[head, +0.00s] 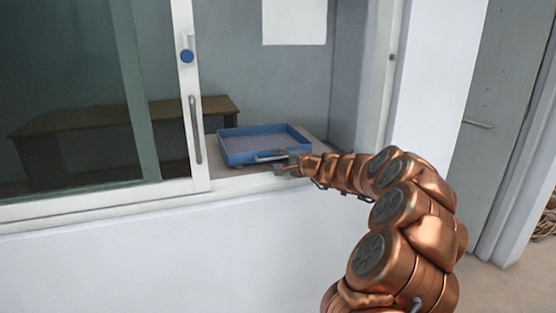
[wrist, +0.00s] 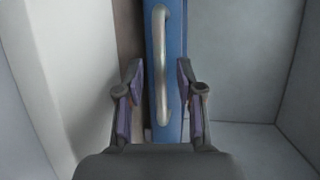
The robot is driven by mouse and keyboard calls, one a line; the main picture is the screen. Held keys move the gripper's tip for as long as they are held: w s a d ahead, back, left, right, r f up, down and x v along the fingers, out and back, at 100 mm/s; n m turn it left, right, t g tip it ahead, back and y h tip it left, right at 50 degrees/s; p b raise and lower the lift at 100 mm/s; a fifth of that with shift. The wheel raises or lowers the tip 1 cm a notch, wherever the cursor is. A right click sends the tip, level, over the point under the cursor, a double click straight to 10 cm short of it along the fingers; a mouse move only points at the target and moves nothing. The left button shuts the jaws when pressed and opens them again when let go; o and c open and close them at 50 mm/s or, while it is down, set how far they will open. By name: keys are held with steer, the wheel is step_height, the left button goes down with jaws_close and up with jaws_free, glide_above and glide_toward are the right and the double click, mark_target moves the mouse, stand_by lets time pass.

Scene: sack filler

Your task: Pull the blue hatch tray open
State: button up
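The blue hatch tray (head: 236,156) sits on the sill of the hatch opening, with a metal bar handle (head: 270,157) on its front wall. In the wrist view the tray's blue front (wrist: 153,82) runs upright through the middle, with the handle (wrist: 162,60) along it. My gripper (head: 284,170) is at the tray's front, close to the handle. In the wrist view my gripper (wrist: 158,82) is open, one finger on each side of the handle's lower part. I see gaps between the fingers and the handle. Whether the fingertips reach handle depth I cannot tell.
A sliding window (head: 192,110) with a blue knob (head: 187,56) and a long grip stands left of the opening. The opening's right frame (head: 378,75) is close to my arm. A wooden bench (head: 130,113) is behind the glass. A grey door (head: 500,110) is at the right.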

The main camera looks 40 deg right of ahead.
jaws_close()
steer(key=shift+s, duration=0.1)
stand_by(0.5)
